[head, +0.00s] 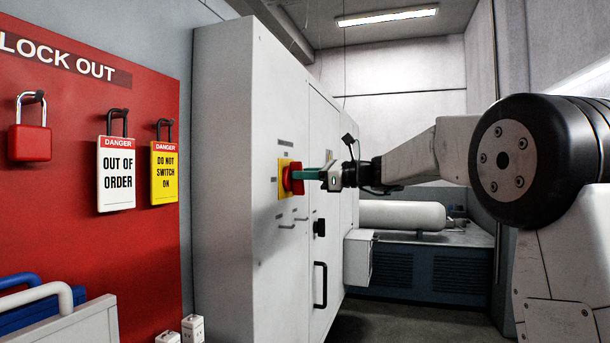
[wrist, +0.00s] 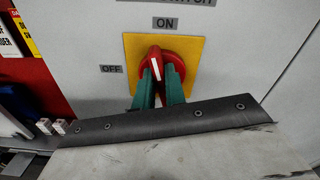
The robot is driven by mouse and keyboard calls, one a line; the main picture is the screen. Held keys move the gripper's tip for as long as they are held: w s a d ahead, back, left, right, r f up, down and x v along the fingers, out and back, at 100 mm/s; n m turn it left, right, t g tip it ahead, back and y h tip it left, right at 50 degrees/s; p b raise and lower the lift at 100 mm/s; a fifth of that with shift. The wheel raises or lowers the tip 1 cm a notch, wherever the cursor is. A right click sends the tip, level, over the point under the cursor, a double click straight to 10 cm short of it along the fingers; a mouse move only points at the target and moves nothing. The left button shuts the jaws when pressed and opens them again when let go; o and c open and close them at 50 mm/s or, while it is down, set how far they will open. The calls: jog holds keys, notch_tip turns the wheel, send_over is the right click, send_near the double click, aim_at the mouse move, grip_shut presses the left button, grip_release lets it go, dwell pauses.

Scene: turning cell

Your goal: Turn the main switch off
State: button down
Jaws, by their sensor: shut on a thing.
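The main switch is a red rotary knob (head: 291,178) on a yellow plate (head: 283,164) on the side of a light grey cabinet. In the wrist view the knob (wrist: 178,57) has a raised handle with a white mark, standing about upright toward the ON label (wrist: 165,23). The OFF label (wrist: 111,69) is on the left of the yellow plate (wrist: 192,88). My gripper (head: 303,175) reaches the knob from the right, its teal fingers shut on the handle. In the wrist view the fingers (wrist: 161,82) sit on both sides of it, hiding its lower part.
The cabinet (head: 222,180) has a black knob (head: 320,228) and a black door handle (head: 320,285) below the switch. A red lockout board (head: 60,220) with a red padlock (head: 30,142) and hanging danger tags (head: 116,175) stands at left. A white cylinder (head: 402,215) lies behind.

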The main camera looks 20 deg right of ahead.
jog(key=n, duration=0.7)
jog(key=shift+s+a+f, duration=0.2)
jog(key=shift+s+f, duration=0.05)
jog(key=shift+s, duration=0.05)
jog(key=n, duration=0.4)
jog(key=shift+f, duration=0.15)
jog(key=shift+s+f+n, duration=0.1)
jog(key=shift+f+n, duration=0.05)
jog(key=shift+n, duration=0.75)
jog(key=shift+f+n, duration=0.1)
jog(key=shift+n, duration=0.8)
jog(key=c, duration=1.5)
grip_release()
jog(key=shift+o, duration=0.2)
